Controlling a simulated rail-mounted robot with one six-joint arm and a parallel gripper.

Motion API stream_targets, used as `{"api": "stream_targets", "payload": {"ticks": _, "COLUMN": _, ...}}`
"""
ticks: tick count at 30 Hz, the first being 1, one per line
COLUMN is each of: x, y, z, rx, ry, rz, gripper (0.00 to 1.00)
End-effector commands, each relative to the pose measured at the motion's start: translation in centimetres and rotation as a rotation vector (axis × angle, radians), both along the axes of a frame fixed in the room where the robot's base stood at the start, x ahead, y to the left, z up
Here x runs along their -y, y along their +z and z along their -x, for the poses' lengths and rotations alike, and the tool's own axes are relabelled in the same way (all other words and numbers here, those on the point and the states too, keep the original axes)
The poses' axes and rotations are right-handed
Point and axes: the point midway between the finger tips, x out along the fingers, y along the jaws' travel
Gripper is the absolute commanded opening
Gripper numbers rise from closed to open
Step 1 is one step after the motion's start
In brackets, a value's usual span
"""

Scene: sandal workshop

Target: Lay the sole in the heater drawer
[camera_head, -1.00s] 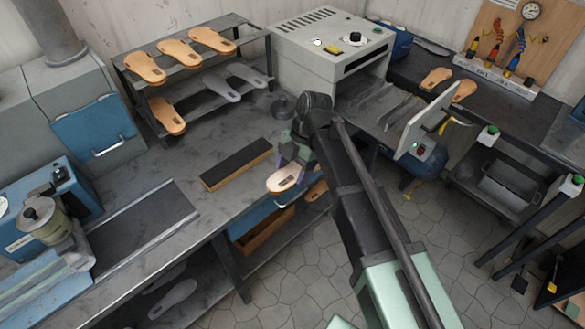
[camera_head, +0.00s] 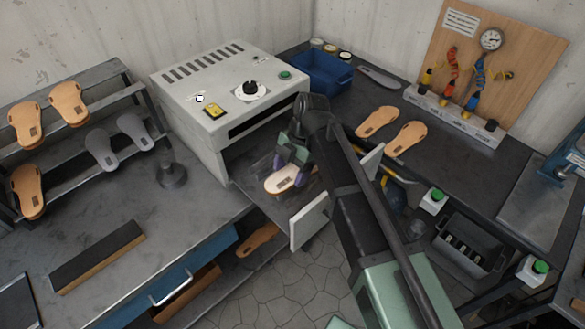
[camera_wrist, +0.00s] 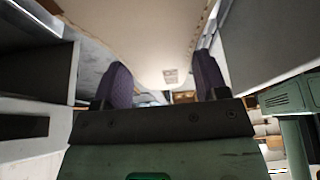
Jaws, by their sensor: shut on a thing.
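A pale tan sole (camera_head: 279,182) with a small dark mark is held by my gripper (camera_head: 292,168), which is shut on it. In the wrist view the sole (camera_wrist: 140,35) fills the upper middle, between the purple finger pads of my gripper (camera_wrist: 165,85). The heater (camera_head: 205,125) is a pale grey box with vents, a knob and a yellow label. Its drawer is pulled out, with a white front panel (camera_head: 309,222) partly behind my arm. The sole appears over the open drawer; whether it touches the tray is hard to tell. My gripper and arm hide part of the tray.
A shelf rack (camera_head: 85,135) with several soles stands left. A dark block (camera_head: 97,256) and a grey round-based stand (camera_head: 172,176) are on the left bench. Two tan soles (camera_head: 392,131) and a blue bin (camera_head: 322,71) lie on the right bench.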

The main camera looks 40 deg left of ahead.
Motion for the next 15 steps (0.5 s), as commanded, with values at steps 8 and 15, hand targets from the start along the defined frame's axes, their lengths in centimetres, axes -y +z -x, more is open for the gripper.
{"api": "stream_targets", "payload": {"ticks": 8, "x": 0.0, "y": -0.9, "z": 0.0, "rx": 0.0, "ry": 0.0, "rz": 0.0, "gripper": 0.41}}
{"api": "stream_targets", "payload": {"ticks": 15, "x": 0.0, "y": -4.3, "z": 0.0, "rx": 0.0, "ry": 0.0, "rz": 0.0, "gripper": 0.41}}
